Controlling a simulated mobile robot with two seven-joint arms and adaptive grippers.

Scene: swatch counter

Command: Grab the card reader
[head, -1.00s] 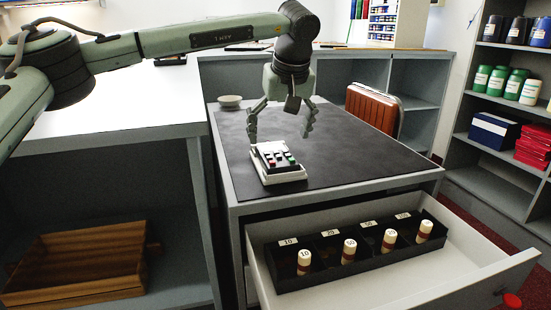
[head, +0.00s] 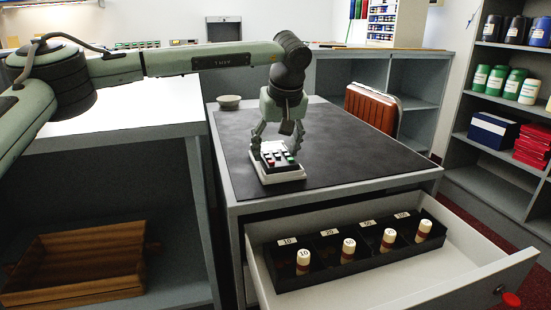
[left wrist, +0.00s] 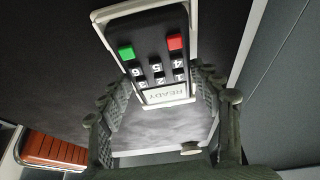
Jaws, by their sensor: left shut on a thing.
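The card reader (head: 277,163) is a black keypad with red and green keys on a white base, standing on the dark mat of the counter. In the left wrist view the card reader (left wrist: 158,62) shows its number keys and a small screen reading READY. My left gripper (head: 276,150) points down over it and is shut on it, with one finger at each side. The fingers also show in the left wrist view (left wrist: 162,95), at the sides of the screen end. My right gripper is not in view.
The dark mat (head: 350,155) is mostly clear. A small bowl (head: 229,102) is at its back left. Below, an open drawer (head: 420,280) holds a black divided tray (head: 345,273) with several labelled rolls.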

